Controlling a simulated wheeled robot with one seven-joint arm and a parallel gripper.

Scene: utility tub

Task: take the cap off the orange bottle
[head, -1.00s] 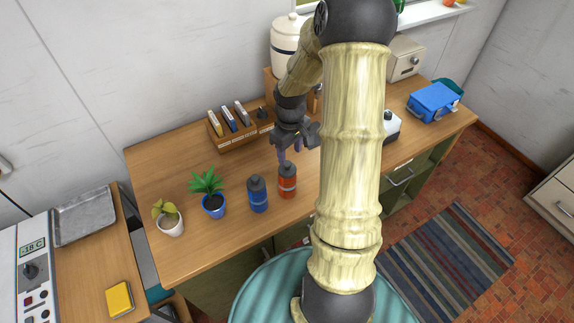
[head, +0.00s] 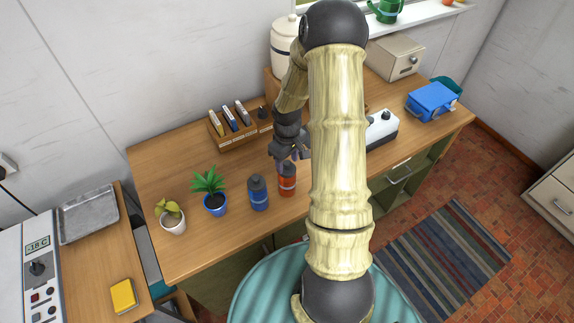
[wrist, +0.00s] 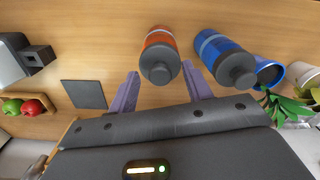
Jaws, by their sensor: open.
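The orange bottle (head: 287,184) stands upright on the wooden table, with a dark grey cap on top. In the wrist view the bottle (wrist: 159,38) and its cap (wrist: 160,66) lie ahead of the opening between my fingers. My gripper (head: 290,153) is open and empty, just behind and above the orange bottle in the head view. In the wrist view its two purple fingers (wrist: 162,88) are spread, apart from the cap. In the head view the fingertips partly cover the cap.
A blue bottle (head: 258,193) with a grey cap stands close to the left of the orange one. Further left are a plant in a blue pot (head: 214,205) and one in a white pot (head: 173,222). A wooden rack (head: 236,128) stands behind. The table's front left is clear.

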